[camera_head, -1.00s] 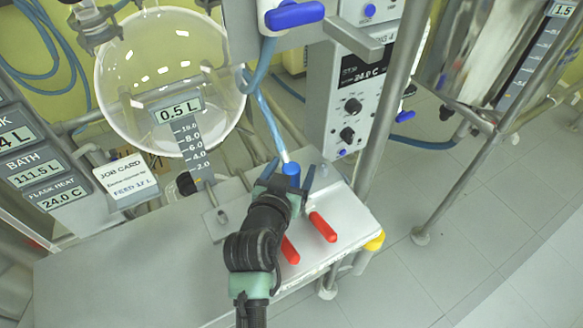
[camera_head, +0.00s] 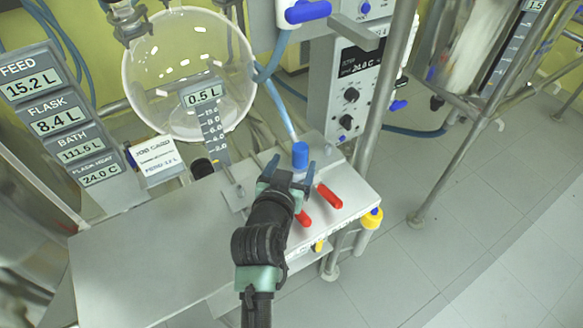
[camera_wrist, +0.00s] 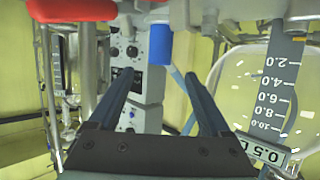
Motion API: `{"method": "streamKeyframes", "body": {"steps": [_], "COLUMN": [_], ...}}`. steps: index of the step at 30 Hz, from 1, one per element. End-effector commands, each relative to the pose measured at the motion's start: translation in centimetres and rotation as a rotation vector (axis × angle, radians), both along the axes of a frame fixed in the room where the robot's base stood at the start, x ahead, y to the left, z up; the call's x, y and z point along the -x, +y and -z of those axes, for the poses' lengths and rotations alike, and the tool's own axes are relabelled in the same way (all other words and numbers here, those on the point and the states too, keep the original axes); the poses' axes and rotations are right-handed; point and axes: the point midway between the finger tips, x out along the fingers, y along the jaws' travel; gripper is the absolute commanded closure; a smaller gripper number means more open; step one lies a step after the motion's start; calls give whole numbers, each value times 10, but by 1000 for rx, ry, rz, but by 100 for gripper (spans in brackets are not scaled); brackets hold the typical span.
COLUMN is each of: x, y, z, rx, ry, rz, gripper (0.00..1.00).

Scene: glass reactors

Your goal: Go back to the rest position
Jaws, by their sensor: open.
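My gripper (camera_head: 288,169) is open and empty above the grey bench top (camera_head: 150,250) in the head view. Its two fingers also show in the wrist view (camera_wrist: 158,95), spread apart with nothing between them. A blue cylindrical cap (camera_head: 300,155) on a pale tube stands just beyond the fingertips, apart from them. The same blue cap (camera_wrist: 161,45) shows in the wrist view above the space between the fingers.
A round glass flask (camera_head: 188,70) with a 0.5 L scale stands behind the bench. Display panels (camera_head: 55,110) and a job card (camera_head: 155,158) are at left. A control box (camera_head: 345,90) and metal post (camera_head: 385,90) stand at right.

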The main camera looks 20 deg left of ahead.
Motion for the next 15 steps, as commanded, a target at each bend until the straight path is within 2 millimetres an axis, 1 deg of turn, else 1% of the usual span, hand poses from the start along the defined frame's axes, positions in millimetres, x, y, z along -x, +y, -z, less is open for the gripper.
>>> {"method": "streamKeyframes", "body": {"steps": [13, 15], "x": [0, -3], "y": [0, -4], "z": [0, -8], "rx": [0, -5], "ry": [-2, -8], "rz": [0, 9], "gripper": [18, 18]}}
